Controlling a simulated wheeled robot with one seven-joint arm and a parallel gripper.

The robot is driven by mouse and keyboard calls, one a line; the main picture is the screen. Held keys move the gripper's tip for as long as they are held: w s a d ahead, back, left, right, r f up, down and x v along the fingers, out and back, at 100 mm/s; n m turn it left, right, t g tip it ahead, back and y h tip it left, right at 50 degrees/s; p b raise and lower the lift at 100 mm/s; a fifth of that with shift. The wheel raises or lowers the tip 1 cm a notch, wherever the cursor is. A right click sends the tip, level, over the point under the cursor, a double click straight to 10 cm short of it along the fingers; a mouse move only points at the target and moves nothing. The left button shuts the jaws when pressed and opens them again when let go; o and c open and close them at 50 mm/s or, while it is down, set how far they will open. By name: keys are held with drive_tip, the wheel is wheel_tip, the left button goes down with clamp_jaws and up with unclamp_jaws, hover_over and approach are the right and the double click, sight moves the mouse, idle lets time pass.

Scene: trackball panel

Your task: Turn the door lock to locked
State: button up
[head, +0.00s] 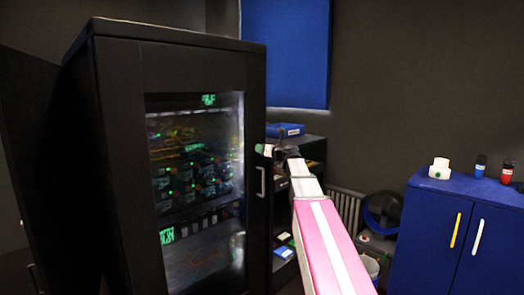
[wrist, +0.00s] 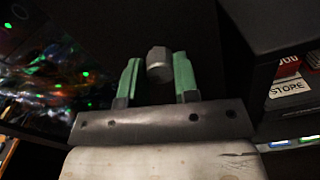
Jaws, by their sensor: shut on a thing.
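The door lock is a grey, faceted knob (wrist: 158,64) on the dark door frame in the wrist view. My gripper (wrist: 157,72) has its green fingers on either side of the knob and is shut on it. In the head view my gripper (head: 265,150) reaches the right edge of the black cabinet (head: 120,120), just above the door's pale handle (head: 261,181). The knob is hidden there behind my gripper. The cabinet's glass door (head: 195,185) looks closed, with green lights behind it. I cannot read any lock marking.
A dark shelf (head: 314,150) with a blue bin (head: 285,130) stands right of the cabinet. A blue cupboard (head: 430,225) with bottles on top is at the right. A fan (head: 383,213) stands between them. A red and white STORE label (wrist: 285,88) shows close by in the wrist view.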

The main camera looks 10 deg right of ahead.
drive_tip(key=shift+n, duration=0.3)
drive_tip(key=n, duration=0.3)
drive_tip(key=shift+n, duration=0.3)
drive_tip(key=n, duration=0.4)
drive_tip(key=shift+n, duration=0.3)
drive_tip(key=n, duration=0.4)
drive_tip(key=shift+n, duration=2.5)
drive_tip(key=shift+s, duration=0.1)
drive_tip(key=o, duration=0.9)
